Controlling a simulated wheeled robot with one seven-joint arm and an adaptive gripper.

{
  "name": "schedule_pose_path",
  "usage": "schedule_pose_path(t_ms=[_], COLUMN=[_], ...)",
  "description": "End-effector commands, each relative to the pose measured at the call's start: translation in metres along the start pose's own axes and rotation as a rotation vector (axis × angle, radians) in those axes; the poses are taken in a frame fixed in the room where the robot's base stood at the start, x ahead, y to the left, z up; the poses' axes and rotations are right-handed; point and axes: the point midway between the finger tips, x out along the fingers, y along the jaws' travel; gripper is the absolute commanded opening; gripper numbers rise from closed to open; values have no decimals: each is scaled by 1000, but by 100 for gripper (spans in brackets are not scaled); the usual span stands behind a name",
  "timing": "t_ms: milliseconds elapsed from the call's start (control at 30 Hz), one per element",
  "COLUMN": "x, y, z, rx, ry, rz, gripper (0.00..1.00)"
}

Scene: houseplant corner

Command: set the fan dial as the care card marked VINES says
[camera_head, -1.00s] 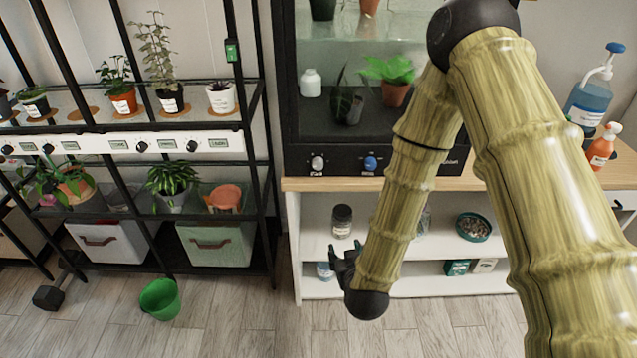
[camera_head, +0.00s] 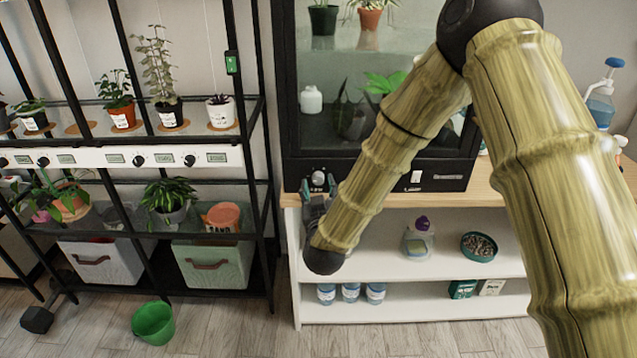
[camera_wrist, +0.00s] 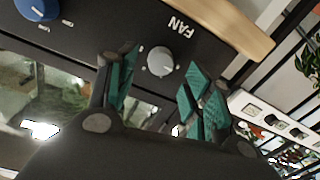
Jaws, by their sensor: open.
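The fan dial (camera_wrist: 160,60) is a round grey knob on the black front panel, with the word FAN beside it in the wrist view. Small marks around it are too small to read. It also shows in the head view (camera_head: 318,179) on the cabinet's lower panel. My gripper (camera_wrist: 160,78) is open, its teal-padded fingers on either side of the dial in the wrist view; I cannot tell whether they touch it. In the head view my gripper (camera_head: 319,189) is at the dial, partly behind my arm. No card reading VINES is legible.
A blue dial (camera_wrist: 37,8) sits on the same panel. The wooden counter edge (camera_wrist: 238,28) runs close beside the panel. A plant rack with a white dial strip (camera_head: 120,157) stands at the left. Small jars (camera_head: 350,292) and a spray bottle (camera_head: 418,240) stand on the shelves below.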

Motion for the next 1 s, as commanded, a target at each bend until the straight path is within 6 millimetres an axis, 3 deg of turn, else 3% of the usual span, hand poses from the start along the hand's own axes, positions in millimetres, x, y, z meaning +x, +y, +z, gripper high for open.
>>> schedule_pose_path(t_ms=[233,633,667,900,1000], x=[27,33,33,33,33], y=[0,0,0,0,0], z=[1,1,1,1,1], rx=[1,0,0,0,1], ry=[-2,-2,-2,-2,-2], rz=[1,0,0,0,0], gripper=[51,51,49,5,5])
